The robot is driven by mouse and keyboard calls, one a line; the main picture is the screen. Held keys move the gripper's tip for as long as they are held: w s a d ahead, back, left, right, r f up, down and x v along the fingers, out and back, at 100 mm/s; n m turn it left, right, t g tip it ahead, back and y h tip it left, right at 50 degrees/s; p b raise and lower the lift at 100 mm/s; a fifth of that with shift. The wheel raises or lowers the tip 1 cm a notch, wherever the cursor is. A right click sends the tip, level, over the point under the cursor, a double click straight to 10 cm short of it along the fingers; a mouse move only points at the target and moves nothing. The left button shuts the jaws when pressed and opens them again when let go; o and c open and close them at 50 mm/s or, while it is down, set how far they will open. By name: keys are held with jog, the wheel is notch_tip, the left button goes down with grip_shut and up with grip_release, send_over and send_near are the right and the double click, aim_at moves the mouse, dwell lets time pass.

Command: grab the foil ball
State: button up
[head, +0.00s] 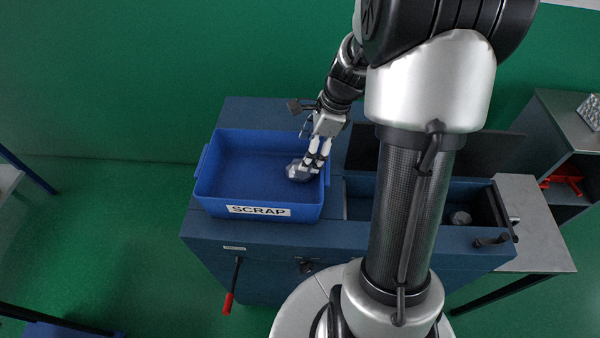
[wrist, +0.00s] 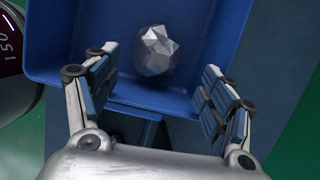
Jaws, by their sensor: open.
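The foil ball (head: 298,172) is a crumpled, faceted grey lump. It lies inside the blue bin (head: 205,180) labelled SCRAP, towards its right side. My gripper (head: 315,162) points down over the right part of the bin, close to the ball. In the wrist view my gripper (wrist: 158,66) is open, and the foil ball (wrist: 155,52) shows between and just beyond the fingertips, nearer the left finger. I see no finger clearly touching it.
The bin's right wall is close to my gripper; the rest of its floor is bare. To the right, an open compartment (head: 355,208) in the blue bench holds a grey round item (head: 460,217). A red-handled lever (head: 229,302) hangs at the bench's front.

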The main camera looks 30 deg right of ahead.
aim_at(296, 174)
jog(key=shift+x, duration=1.05)
jog(key=b+x, duration=0.1)
jog(key=x, duration=0.1)
jog(key=b+x, duration=0.1)
jog(key=x, duration=0.1)
jog(key=shift+s+a+f+b, duration=0.1)
jog(key=shift+a+f+b, duration=0.05)
jog(key=shift+a+b, duration=0.2)
jog(key=shift+a+f, duration=0.1)
jog(key=shift+f, duration=0.25)
jog(key=c, duration=1.2)
